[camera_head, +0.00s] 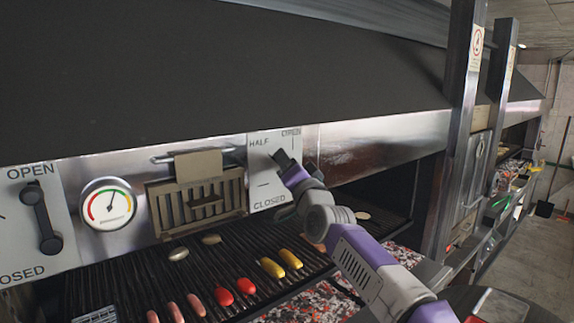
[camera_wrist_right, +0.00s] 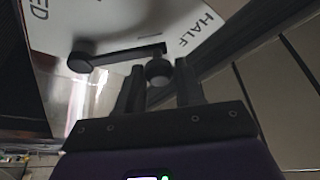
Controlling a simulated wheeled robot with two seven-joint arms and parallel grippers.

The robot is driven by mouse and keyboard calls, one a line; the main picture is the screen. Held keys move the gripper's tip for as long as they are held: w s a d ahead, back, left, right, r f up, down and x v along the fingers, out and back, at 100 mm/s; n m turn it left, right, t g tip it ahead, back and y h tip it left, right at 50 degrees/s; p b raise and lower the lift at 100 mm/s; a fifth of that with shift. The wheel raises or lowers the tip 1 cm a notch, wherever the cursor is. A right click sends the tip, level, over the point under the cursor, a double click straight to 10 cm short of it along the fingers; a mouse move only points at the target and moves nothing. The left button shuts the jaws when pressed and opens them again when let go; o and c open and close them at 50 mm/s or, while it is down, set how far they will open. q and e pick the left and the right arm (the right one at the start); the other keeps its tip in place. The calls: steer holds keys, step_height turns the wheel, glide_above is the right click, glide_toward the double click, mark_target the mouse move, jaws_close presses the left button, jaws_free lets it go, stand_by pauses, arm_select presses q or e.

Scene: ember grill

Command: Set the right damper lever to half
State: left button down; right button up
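The right damper panel (camera_head: 262,186) is a white plate on the grill front marked HALF and CLOSED, with a third label at its top. My right gripper (camera_head: 283,162) is in front of it and hides most of the lever in the head view. In the right wrist view the dark right damper lever (camera_wrist_right: 125,53) runs across the plate, with a round end at left. My left gripper is not in view.
The left damper panel (camera_head: 17,223), a gauge (camera_head: 108,206) and a slotted vent (camera_head: 202,203) are to the left. Sausages and other food lie on the grate (camera_head: 135,277) below. A dark hood (camera_head: 200,80) overhangs, and a metal post (camera_head: 458,110) stands at right.

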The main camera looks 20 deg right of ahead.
steer(key=shift+o, duration=1.4)
steer(key=v, duration=0.7)
steer(key=shift+s+b, duration=0.35)
steer(key=shift+b, duration=0.1)
steer(key=shift+w+f, duration=0.1)
steer(key=shift+f, duration=0.05)
